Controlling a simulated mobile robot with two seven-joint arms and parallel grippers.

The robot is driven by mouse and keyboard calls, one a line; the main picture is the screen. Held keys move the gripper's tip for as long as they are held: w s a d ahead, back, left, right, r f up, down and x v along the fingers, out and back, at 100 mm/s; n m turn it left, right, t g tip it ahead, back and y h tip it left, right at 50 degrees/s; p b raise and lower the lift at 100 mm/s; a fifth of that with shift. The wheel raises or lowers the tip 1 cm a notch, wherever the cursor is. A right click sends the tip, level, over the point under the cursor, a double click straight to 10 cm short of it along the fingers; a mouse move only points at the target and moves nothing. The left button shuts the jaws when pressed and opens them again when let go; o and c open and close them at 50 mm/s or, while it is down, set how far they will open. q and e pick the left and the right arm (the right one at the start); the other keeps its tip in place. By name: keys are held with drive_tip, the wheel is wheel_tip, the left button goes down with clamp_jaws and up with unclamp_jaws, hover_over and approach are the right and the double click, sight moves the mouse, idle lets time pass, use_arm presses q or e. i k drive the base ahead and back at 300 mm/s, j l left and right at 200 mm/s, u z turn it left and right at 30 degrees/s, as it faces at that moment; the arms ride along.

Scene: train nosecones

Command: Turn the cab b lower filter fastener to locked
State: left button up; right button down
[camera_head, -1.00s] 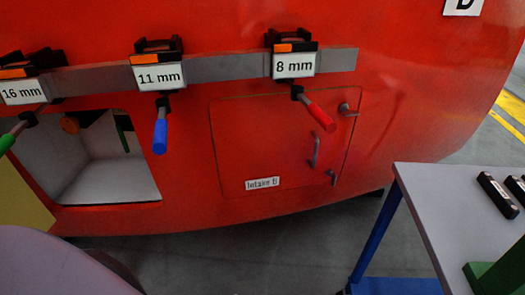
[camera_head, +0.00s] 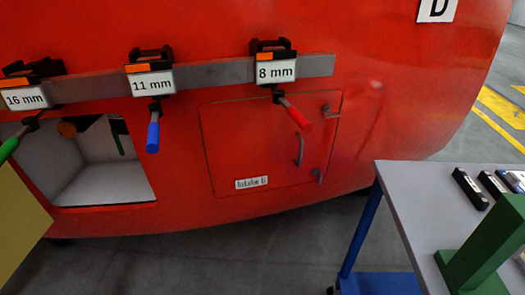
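The closed hatch (camera_head: 240,150) labelled "Intake B" is on the red nosecone, right of the middle. A grey lower latch (camera_head: 318,176) sits at its lower right corner. A similar upper latch (camera_head: 331,112) sits at its upper right. A grey handle (camera_head: 299,149) stands between them. I cannot tell whether the lower latch is locked. No filter is visible behind the closed hatch. Neither of my grippers is in view.
A metal rail (camera_head: 205,75) holds tools marked 16, 11 and 8 mm; the red-handled tool (camera_head: 295,114) hangs over the hatch. An open compartment (camera_head: 105,180) is at left. A table (camera_head: 405,190) with black items and a green stand (camera_head: 490,250) is at right.

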sight(319, 179)
drive_tip(key=k+l+z, duration=0.1)
drive_tip(key=z, duration=0.4)
drive_tip(key=l+z, duration=0.45)
drive_tip(key=i+l+z, duration=0.1)
drive_tip(key=z, duration=0.3)
drive_tip(key=l, duration=0.1)
